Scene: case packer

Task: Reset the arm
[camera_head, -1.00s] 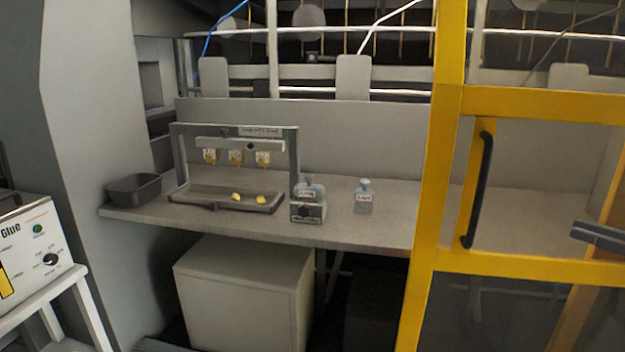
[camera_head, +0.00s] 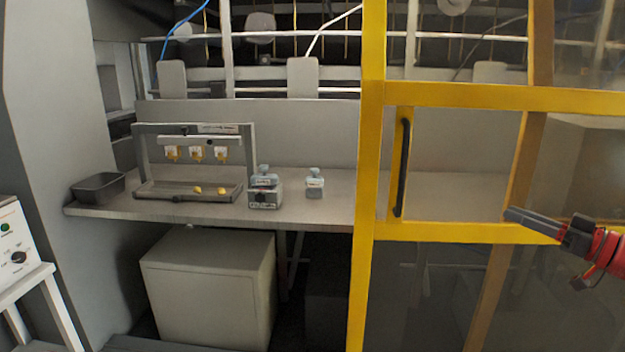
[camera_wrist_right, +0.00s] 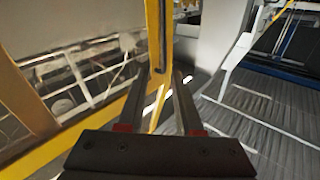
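My right gripper (camera_head: 512,214) reaches in from the right edge in the head view, in front of the lower rail of the yellow door frame. Its red and black arm section trails to the right. In the right wrist view, the two fingers (camera_wrist_right: 160,76) are apart with nothing between them, so it is open and empty. The yellow frame and its dark handle show beyond the fingertips. My left gripper is not in view.
A yellow frame (camera_head: 369,200) with a black handle (camera_head: 403,165) stands near the right gripper. A grey box (camera_head: 205,290) stands below.

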